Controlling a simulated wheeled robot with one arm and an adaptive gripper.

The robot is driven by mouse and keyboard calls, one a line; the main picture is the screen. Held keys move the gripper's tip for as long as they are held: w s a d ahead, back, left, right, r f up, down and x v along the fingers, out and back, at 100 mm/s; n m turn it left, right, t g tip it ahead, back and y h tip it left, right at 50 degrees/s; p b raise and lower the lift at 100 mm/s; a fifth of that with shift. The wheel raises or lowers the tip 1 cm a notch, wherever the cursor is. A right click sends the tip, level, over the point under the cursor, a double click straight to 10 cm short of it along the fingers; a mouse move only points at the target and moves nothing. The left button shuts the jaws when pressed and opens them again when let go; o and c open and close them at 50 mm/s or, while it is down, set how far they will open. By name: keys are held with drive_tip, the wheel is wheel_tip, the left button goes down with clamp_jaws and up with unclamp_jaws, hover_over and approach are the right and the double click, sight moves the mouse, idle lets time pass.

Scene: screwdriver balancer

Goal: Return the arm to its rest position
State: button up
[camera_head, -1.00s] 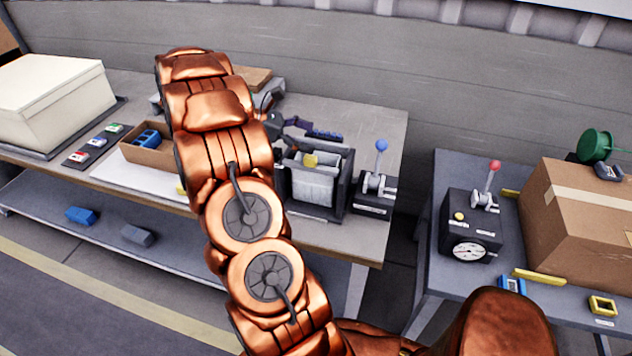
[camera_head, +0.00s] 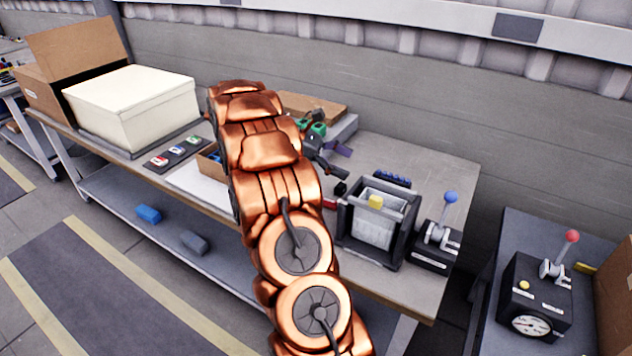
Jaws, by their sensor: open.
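My copper-coloured arm (camera_head: 275,185) rises through the middle of the head view and stretches over the workbench (camera_head: 425,165). My gripper (camera_head: 338,158) shows partly as dark fingers with purple parts, just right of the arm, over the bench. It is open, and I see nothing held between its fingers. It is behind and left of a black-framed holder (camera_head: 404,238) with a yellow piece on top. The arm hides part of the gripper's wrist and some of the bench.
A green object (camera_head: 314,127) is close behind the gripper. A blue-knobbed lever box (camera_head: 436,245) stands at the bench's right end. A cream box (camera_head: 135,108) and an open cardboard box (camera_head: 80,60) are at left. A red-knobbed gauge box (camera_head: 538,295) is on the right table.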

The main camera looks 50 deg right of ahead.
drive_tip(key=shift+a, duration=0.1)
drive_tip(key=s+a+m+t+y, duration=0.1)
drive_tip(key=s+a+t+y, duration=0.1)
drive_tip(key=a, duration=1.2)
drive_tip(key=s+a+f+m+t+y, duration=0.1)
drive_tip(key=s+a+t, duration=0.3)
drive_tip(key=a, duration=1.1)
drive_tip(key=s+a+f+m+t+y, duration=0.1)
drive_tip(key=s+a+m+t+y, duration=0.2)
drive_tip(key=s+a, duration=0.5)
drive_tip(key=a+t, duration=0.1)
drive_tip(key=a, duration=0.5)
drive_tip(key=shift+a+f, duration=0.25)
